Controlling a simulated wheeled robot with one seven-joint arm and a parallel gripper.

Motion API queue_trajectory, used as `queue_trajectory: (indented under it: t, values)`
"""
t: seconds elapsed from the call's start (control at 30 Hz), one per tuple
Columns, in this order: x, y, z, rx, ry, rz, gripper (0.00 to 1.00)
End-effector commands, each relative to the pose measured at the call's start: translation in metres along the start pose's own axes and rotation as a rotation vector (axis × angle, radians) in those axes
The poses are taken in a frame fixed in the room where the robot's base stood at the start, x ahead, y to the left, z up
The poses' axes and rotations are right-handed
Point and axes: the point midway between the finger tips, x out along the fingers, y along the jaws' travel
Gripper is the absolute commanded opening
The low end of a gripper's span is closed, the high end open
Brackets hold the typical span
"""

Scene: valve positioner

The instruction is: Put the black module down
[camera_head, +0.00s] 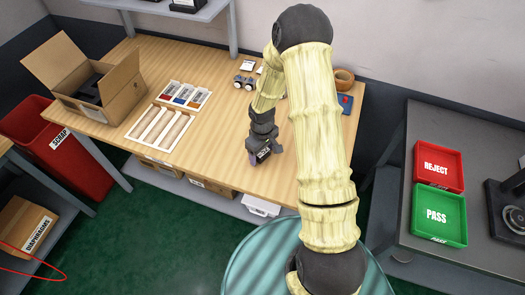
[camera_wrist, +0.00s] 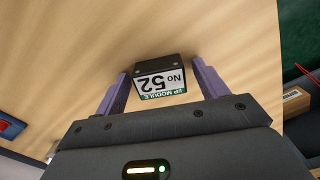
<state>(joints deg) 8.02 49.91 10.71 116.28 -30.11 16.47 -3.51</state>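The black module (camera_wrist: 157,71) has a white and green label reading "No 52" and "EP MODULE", upside down in the wrist view. It appears to rest on the wooden table (camera_head: 215,75). My gripper (camera_wrist: 161,68) has its two purple fingers on either side of the module, with a narrow gap showing at each side. The fingers look open around it, not pressed on it. In the head view my gripper (camera_head: 262,155) points down low over the table near its front edge, and the module is mostly hidden by it.
A white-framed tray (camera_head: 160,128) and labelled parts (camera_head: 184,95) lie left of my gripper. An open carton (camera_head: 95,90) stands at the table's left end. Red REJECT (camera_head: 438,166) and green PASS (camera_head: 439,214) trays sit on the right bench. The table around my gripper is clear.

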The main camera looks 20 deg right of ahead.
Motion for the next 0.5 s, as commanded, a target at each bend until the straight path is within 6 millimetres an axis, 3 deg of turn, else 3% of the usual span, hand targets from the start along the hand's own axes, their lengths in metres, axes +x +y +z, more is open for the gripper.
queue_trajectory:
  t: [0.3, 0.5]
  values:
    - [-0.005, 0.000, 0.000, 0.000, 0.001, 0.001, 0.72]
    - [-0.030, 0.001, -0.001, 0.002, 0.004, 0.002, 0.72]
